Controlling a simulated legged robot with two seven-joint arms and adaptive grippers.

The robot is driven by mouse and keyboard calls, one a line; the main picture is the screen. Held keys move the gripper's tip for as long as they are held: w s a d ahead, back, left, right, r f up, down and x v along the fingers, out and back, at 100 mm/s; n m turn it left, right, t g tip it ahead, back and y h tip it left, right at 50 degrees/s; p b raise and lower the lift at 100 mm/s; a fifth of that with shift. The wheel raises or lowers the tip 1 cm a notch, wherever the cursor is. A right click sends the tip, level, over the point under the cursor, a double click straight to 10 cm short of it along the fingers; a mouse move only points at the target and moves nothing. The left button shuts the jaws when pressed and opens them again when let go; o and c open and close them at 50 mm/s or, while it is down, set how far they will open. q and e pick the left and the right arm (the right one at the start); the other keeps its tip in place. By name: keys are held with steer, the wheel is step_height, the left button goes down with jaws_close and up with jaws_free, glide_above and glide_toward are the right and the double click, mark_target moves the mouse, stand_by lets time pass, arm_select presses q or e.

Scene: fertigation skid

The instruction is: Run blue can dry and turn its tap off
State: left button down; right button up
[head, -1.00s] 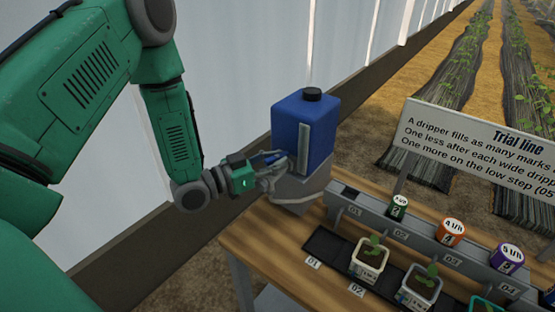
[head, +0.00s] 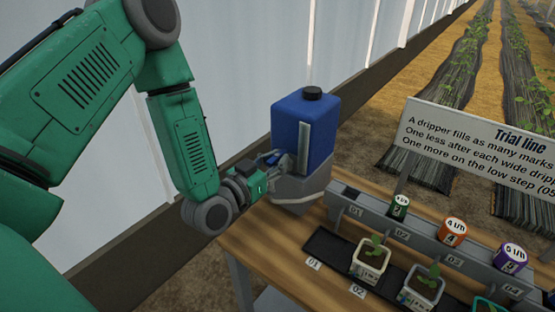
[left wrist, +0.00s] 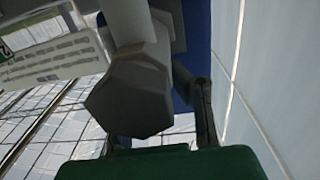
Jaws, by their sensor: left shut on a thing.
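The blue can (head: 300,125), with a black cap and a pale level strip on its front edge, stands upright on a grey stand (head: 303,190) at the back left of the bench. Its tap (head: 285,161) is on the side facing my arm and is mostly hidden by the fingers. My left gripper (head: 271,160) is shut on the tap. In the left wrist view, the blue can (left wrist: 198,35) is partly hidden behind grey parts. The liquid level cannot be read. My right gripper is out of view.
A grey rail (head: 420,237) carries green, orange and purple drippers. Potted seedlings (head: 370,262) stand in a black tray below it. The "Trial line" sign (head: 480,143) stands behind. Bare wood (head: 262,243) lies at the bench's left end, and a pale wall rises behind.

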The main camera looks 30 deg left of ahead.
arm_select(q)
steer(key=c, duration=1.6)
jaws_free()
steer(key=shift+o, duration=0.2)
steer(key=shift+s, duration=0.2)
steer(key=s+a, duration=0.1)
steer(key=s, duration=1)
steer(key=shift+s+a, duration=0.25)
steer(key=shift+a, duration=0.05)
steer(key=shift+f, duration=0.1)
